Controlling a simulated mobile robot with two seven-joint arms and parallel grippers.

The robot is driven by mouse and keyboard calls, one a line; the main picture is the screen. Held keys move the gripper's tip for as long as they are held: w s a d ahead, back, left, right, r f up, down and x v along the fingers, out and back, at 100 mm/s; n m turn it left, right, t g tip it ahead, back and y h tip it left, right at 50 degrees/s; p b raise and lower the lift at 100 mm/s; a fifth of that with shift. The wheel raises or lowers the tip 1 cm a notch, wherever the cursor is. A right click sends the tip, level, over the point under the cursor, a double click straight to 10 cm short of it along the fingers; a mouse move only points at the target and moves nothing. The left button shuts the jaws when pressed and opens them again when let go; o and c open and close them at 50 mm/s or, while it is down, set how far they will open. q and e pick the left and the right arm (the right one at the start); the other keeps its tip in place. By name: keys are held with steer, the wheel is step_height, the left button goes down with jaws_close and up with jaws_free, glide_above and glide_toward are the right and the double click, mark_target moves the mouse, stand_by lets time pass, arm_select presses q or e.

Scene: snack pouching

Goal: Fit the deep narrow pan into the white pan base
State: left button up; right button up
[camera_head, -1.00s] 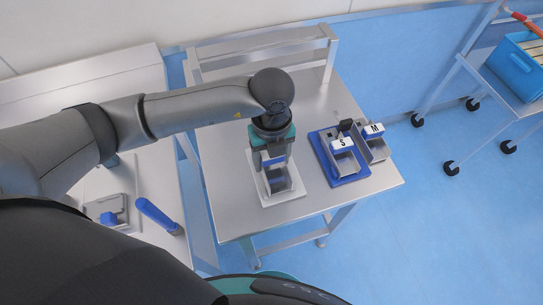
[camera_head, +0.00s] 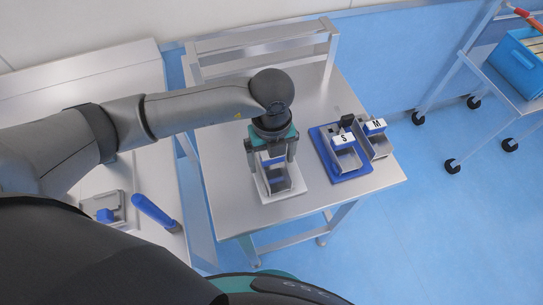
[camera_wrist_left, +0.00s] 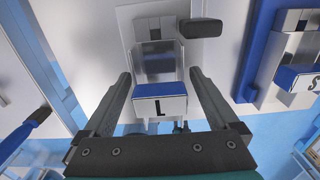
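The deep narrow pan (camera_head: 277,178) is grey metal and stands upright on the white pan base (camera_head: 293,196) near the table's front. My left gripper (camera_head: 271,158) is above the pan, pointing down. In the wrist view its fingers (camera_wrist_left: 160,75) are spread wide on both sides of the pan, with gaps between them and the pan. How fully the pan sits in the base is hard to see. My right gripper is out of view.
A blue base (camera_head: 326,157) stands to the right with a pan labelled "S" (camera_head: 345,148) on it and a pan labelled "M" (camera_head: 377,136) beside it. A metal rack frame (camera_head: 262,49) runs along the table's back. The table's middle back is clear.

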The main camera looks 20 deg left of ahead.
arm_select(q)
steer(key=shift+o, duration=0.2)
step_height(320, 180, up, 15)
steer(key=p, duration=0.1)
steer(key=shift+r, duration=0.15)
stand_by(0.3)
stand_by(0.4)
